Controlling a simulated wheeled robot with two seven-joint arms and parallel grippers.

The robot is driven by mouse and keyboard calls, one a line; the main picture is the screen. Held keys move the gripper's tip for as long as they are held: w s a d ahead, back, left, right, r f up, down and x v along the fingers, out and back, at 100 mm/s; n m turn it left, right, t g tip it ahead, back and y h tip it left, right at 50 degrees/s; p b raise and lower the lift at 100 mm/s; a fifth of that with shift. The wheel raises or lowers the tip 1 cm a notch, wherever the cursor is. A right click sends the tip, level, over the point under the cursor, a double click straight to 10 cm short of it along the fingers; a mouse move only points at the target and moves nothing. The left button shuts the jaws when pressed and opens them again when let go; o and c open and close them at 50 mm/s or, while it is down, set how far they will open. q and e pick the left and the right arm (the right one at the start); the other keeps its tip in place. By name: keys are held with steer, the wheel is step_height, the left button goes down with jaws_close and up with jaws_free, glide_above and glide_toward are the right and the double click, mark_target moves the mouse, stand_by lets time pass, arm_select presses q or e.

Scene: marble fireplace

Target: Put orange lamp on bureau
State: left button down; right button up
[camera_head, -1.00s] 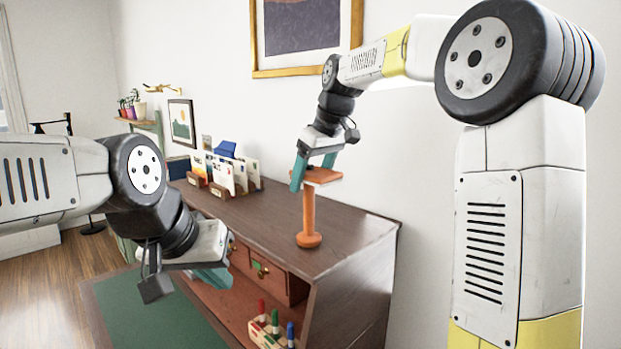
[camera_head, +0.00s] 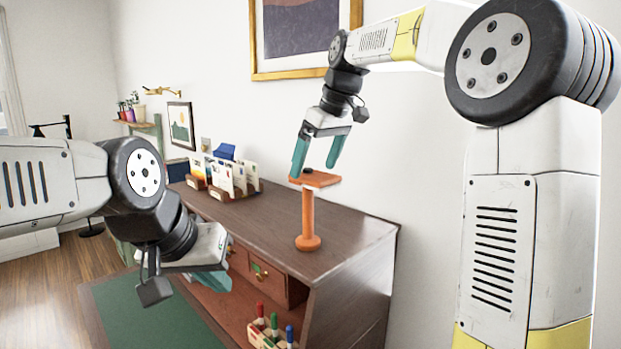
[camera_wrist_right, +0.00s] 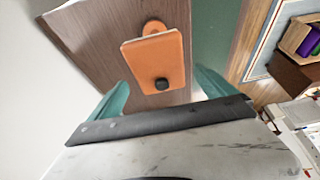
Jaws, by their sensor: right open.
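The orange lamp (camera_head: 308,215) stands upright on the brown wooden top of the bureau (camera_head: 345,222), near its right end. It has a round base, a straight post and a flat rectangular head. My right gripper (camera_head: 315,174) is open and empty, with its teal fingers just above the lamp's head and apart from it. In the right wrist view the lamp's orange head (camera_wrist_right: 155,62), with a dark knob, lies beyond and between the open fingers (camera_wrist_right: 160,95). My left gripper (camera_head: 215,278) is low at the left, in front of the bureau; its fingers are partly hidden, so its opening is unclear.
Letter holders with envelopes (camera_head: 225,178) stand on the bureau top, left of the lamp. A holder with coloured markers (camera_head: 270,328) sits on the lower desk surface with a green mat (camera_head: 140,315). A framed picture (camera_head: 305,35) hangs on the wall behind.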

steer(key=v, duration=0.6)
steer(key=shift+s+d+r, duration=0.1)
steer(key=shift+d+r, duration=0.05)
steer(key=shift+r, duration=0.2)
steer(key=shift+s+d+r, duration=0.1)
steer(key=shift+s+r, duration=0.05)
steer(key=s+d+f+m+t, duration=0.1)
steer(key=s+d+f+m, duration=0.1)
steer(key=s+f, duration=0.4)
steer(key=s+d+f+m+t, duration=0.1)
steer(key=s+d+f+m, duration=0.2)
steer(key=s+d+f, duration=0.2)
steer(key=s+d+f+m+t+h, duration=0.1)
steer(key=s+d+f+m, duration=0.2)
steer(key=s+f, duration=0.5)
steer(key=s, duration=0.4)
steer(key=shift+s+d+f, duration=0.2)
steer(key=shift+f, duration=0.1)
